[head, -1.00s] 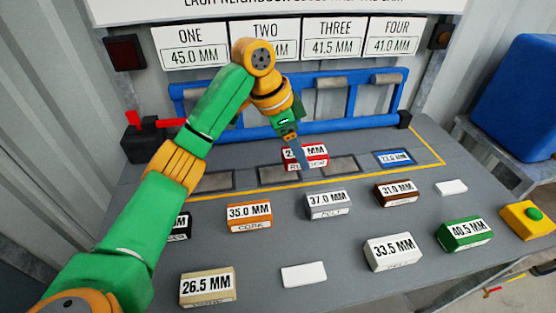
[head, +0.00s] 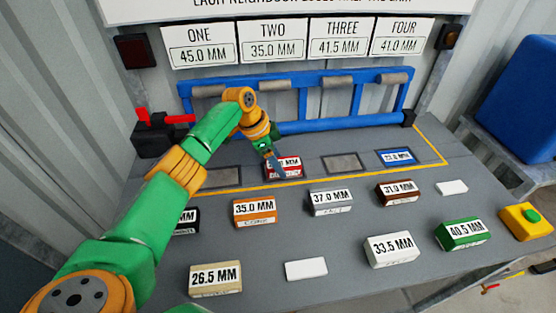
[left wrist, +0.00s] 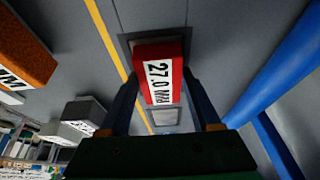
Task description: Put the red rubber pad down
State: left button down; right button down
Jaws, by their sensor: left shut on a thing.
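The red rubber pad (head: 284,172) has a white label, partly covered in the head view by my left gripper. The label reads 27.0 MM in the left wrist view, where the pad (left wrist: 160,78) is between the two fingers. My left gripper (head: 279,172) is shut on it, coming from above. The pad is at the second dark recess from the left in the row behind the yellow line; in the left wrist view a rim of this recess (left wrist: 124,42) shows around the pad's far end. I cannot tell whether the pad touches the recess floor. My right gripper is out of view.
Empty recesses lie left (head: 219,178) and right (head: 343,163) of the pad. A blue pad (head: 395,157) sits in the fourth. Several labelled blocks, including an orange one (head: 254,213), stand in front of the yellow line. A blue frame with rollers (head: 300,102) stands behind.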

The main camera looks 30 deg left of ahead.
pick_arm(q)
jog(key=shift+c, duration=0.5)
grip_release()
jog(key=v, duration=1.2)
jog(key=shift+s+r, duration=0.1)
